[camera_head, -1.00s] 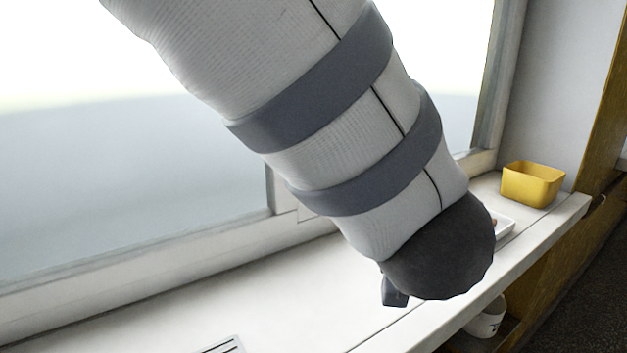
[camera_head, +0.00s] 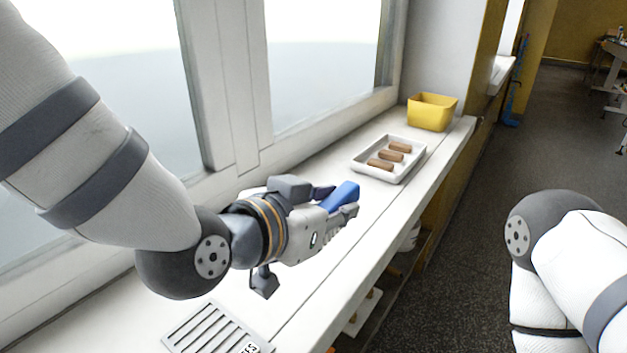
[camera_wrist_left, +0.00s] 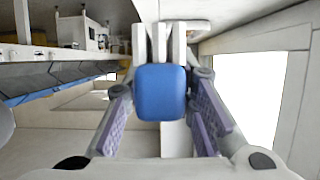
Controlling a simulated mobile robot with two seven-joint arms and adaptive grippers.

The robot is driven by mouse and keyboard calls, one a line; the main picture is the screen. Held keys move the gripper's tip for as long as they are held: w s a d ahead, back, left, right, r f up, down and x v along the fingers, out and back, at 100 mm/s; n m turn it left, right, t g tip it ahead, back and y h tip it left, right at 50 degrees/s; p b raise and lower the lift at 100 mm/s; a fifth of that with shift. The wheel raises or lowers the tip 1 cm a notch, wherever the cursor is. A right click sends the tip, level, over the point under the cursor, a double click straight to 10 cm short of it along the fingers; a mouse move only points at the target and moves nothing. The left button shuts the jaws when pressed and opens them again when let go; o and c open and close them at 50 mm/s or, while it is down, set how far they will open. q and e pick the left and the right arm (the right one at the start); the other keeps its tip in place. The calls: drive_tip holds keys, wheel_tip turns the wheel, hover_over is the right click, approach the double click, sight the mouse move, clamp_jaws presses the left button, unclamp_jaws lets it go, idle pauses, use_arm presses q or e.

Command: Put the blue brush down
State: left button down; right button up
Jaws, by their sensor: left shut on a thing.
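The blue brush (camera_head: 342,196) is in the jaws of my left gripper (camera_head: 345,208), which is held above the white sill in the head view. Only part of its blue body shows past the fingers. In the left wrist view the blue brush (camera_wrist_left: 160,92) sits between the purple-padded fingers of the left gripper (camera_wrist_left: 163,118), its blunt blue end toward the camera.
A white tray (camera_head: 414,166) with three brown bars lies farther along the sill (camera_head: 300,318), before a yellow bin (camera_head: 432,112). A slatted, labelled rack (camera_head: 205,325) lies at the near end. Windows bound the sill at left; its open edge drops to shelves at right.

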use_arm(q)
drive_tip(key=f, duration=0.1)
drive_tip(key=w+a+f, duration=0.1)
drive_tip(key=f, duration=0.1)
drive_tip(key=w+f, duration=0.1)
drive_tip(key=shift+a+f+b, duration=0.25)
drive_tip(key=shift+a+b, duration=0.05)
drive_tip(key=f, duration=0.3)
drive_tip(key=w+a+f+b, duration=0.1)
drive_tip(key=shift+f, duration=0.3)
drive_tip(key=shift+r, duration=0.15)
drive_tip(key=c, duration=1.7)
unclamp_jaws()
drive_tip(key=shift+f, duration=0.2)
drive_tip(key=o, duration=0.4)
drive_tip(key=shift+c, duration=0.2)
use_arm(e)
drive_tip(key=shift+g, duration=0.6)
drive_tip(key=s+f, duration=0.3)
drive_tip(key=shift+s, duration=0.15)
use_arm(q)
drive_tip(key=shift+r, duration=0.15)
